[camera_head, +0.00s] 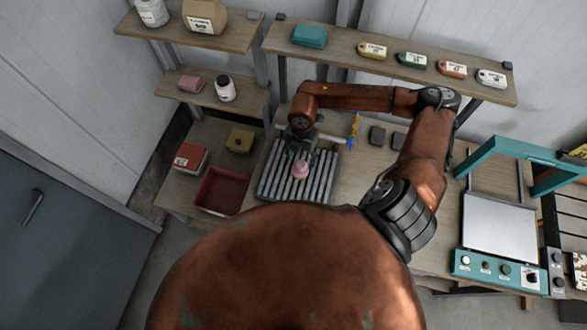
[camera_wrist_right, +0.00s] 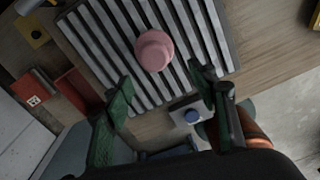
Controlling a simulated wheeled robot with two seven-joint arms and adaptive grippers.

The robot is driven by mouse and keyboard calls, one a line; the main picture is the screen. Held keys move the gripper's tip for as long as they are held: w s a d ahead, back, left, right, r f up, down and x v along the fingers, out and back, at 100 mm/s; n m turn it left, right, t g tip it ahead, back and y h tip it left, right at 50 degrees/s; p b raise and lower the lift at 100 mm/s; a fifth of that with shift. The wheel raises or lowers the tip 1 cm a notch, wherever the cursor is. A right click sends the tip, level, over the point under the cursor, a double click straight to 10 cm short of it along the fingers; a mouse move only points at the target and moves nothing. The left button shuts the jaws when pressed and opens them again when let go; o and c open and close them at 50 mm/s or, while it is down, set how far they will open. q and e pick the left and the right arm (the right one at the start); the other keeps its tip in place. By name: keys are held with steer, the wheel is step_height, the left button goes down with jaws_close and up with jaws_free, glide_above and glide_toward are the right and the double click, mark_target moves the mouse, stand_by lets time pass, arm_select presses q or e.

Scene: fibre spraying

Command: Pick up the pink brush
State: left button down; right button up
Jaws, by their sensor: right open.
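The pink brush (camera_head: 300,169) sits on the grey slatted rack (camera_head: 267,188) on the workbench. In the right wrist view the brush (camera_wrist_right: 155,50) shows as a round pink shape seen from above, on the rack's slats. My right gripper (camera_head: 302,149) is over the rack, close to the brush. In the right wrist view its two fingers (camera_wrist_right: 161,78) are apart with nothing between them, and the brush lies just beyond their tips. I cannot tell the exact height gap. My left gripper is not in view.
A red tray (camera_head: 221,210) and a red box (camera_head: 190,157) stand left of the rack. A yellow block (camera_head: 240,140) lies behind the tray. A teal-framed machine (camera_head: 498,263) stands at the right.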

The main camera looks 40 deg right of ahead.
mark_target(300, 164)
steer(key=shift+w+d, duration=0.1)
steer(key=shift+w, duration=0.35)
steer(key=shift+f, duration=0.3)
step_height(300, 164, down, 6)
steer(key=p, duration=0.2)
steer(key=shift+d+p, duration=0.1)
steer(key=shift+p, duration=0.2)
steer(key=shift+f, duration=0.35)
steer(key=shift+s, duration=0.1)
steer(key=shift+c, duration=0.5)
steer(key=c, duration=1.2)
steer(key=shift+r, duration=0.1)
